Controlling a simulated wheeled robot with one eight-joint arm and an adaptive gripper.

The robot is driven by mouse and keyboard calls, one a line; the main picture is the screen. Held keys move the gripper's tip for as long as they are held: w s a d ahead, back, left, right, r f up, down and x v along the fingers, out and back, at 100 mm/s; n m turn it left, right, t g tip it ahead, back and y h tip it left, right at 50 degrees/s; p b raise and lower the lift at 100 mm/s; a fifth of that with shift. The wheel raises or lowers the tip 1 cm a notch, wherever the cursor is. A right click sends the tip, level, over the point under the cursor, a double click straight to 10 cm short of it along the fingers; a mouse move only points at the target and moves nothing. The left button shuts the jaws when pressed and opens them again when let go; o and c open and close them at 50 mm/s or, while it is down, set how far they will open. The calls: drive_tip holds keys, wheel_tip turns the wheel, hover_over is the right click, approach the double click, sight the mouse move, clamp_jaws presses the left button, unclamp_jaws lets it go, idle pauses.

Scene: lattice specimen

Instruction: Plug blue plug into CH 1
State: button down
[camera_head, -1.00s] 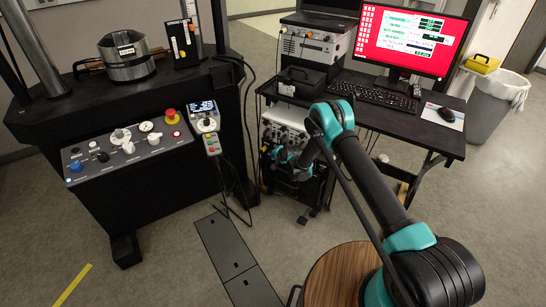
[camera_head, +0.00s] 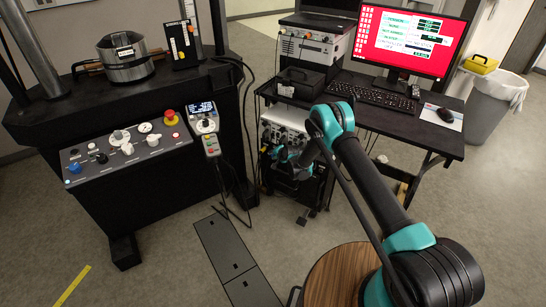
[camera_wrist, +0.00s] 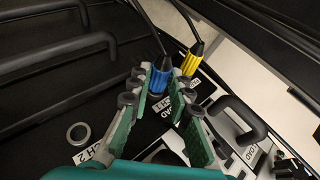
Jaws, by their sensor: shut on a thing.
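The blue plug (camera_wrist: 160,79), with a dark cable running up from it, is between the pads of my gripper (camera_wrist: 158,98) in the wrist view. My gripper is shut on it. A yellow plug (camera_wrist: 192,61) with its own cable is just right of it, near a partly covered label. A round metal ring (camera_wrist: 77,134) lies on the black panel beside a label reading CH 2 (camera_wrist: 92,153). I cannot make out a CH 1 label.
Black bar handles (camera_wrist: 55,52) stand out from the panel at left, and another handle (camera_wrist: 240,121) at right. The desk (camera_head: 420,126) with monitor and keyboard is above the rack. A control console (camera_head: 125,150) stands at left, with open floor between.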

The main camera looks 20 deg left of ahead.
drive_tip(key=shift+w+d, duration=0.1)
drive_tip(key=shift+w, duration=0.2)
idle(0.4)
drive_tip(key=c, duration=0.8)
unclamp_jaws()
drive_tip(key=shift+c, duration=0.2)
drive_tip(key=shift+v, duration=2.5)
drive_tip(key=shift+s, duration=0.1)
drive_tip(key=v, duration=1.2)
